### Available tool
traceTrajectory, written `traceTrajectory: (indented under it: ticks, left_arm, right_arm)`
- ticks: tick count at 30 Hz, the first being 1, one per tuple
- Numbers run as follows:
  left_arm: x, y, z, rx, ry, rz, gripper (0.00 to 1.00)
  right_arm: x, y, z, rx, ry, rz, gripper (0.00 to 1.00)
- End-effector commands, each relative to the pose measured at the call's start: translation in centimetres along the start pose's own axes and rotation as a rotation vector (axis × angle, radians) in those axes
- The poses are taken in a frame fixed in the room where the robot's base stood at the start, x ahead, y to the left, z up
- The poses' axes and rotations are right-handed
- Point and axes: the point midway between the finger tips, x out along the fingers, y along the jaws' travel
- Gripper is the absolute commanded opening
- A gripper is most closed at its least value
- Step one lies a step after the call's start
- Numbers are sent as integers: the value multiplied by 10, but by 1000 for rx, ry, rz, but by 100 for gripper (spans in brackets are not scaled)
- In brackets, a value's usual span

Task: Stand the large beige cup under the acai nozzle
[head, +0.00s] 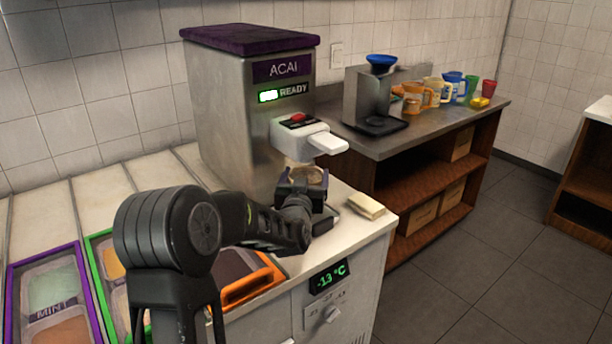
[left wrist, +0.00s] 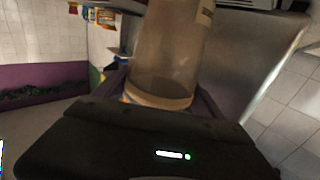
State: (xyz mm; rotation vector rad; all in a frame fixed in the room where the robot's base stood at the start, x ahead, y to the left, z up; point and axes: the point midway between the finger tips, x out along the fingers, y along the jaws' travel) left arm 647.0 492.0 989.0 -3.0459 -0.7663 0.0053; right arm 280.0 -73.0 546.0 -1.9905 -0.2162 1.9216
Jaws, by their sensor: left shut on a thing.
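The large beige cup (left wrist: 165,60) is held in my left gripper (head: 302,180), whose fingers close around it. In the head view only the cup's rim (head: 306,170) shows above the gripper; the rest is hidden by the gripper and wrist. The acai machine (head: 235,110) is a steel box with a purple top and a green READY light. Its white nozzle head (head: 305,134) with a red button juts out above the cup. Whether the cup's base touches the surface below cannot be told. My right gripper is not in view.
A folded cloth (head: 366,206) lies on the counter right of my gripper. Topping tubs (head: 52,290) in coloured frames are at the lower left. A side counter (head: 420,135) at the back right holds a blue-topped device (head: 378,95) and several cups (head: 432,92).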

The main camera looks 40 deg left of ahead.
Motion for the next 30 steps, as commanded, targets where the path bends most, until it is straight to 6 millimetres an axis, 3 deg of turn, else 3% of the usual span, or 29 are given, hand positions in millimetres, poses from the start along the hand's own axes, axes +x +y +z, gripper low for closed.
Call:
traceTrajectory:
  ticks: [11, 12, 19, 30]
  left_arm:
    - [0, 0, 4, -1, 2, 0, 13]
    - [0, 0, 2, -1, 1, 0, 82]
    - [0, 0, 2, -1, 1, 0, 100]
    - [-1, 0, -3, -1, 1, 0, 100]
  right_arm:
    - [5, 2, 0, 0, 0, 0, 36]
    - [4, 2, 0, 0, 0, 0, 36]
    - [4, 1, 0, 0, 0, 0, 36]
    - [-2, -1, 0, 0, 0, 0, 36]
